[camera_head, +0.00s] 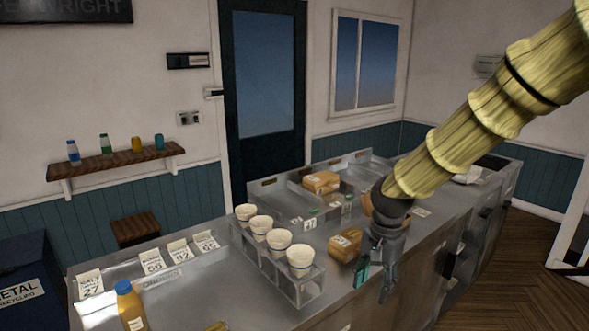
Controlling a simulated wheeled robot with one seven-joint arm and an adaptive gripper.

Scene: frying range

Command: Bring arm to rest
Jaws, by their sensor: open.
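My arm, in a yellow segmented cover, reaches in from the upper right of the head view. My gripper (378,291) hangs with its fingers pointing down at the front edge of the metal counter (205,290). It is open, and I see nothing held between its fingers. A small dark green item (361,271) stands just left of the fingers; I cannot tell whether they touch. A brown wrapped package (345,244) lies behind that item, left of the wrist.
A metal rack (306,289) holds several cups left of my gripper. An orange bottle (130,305) and ticket cards (153,262) are at the counter's left. Another package (320,182) lies farther back. The wooden floor (510,285) at right is clear.

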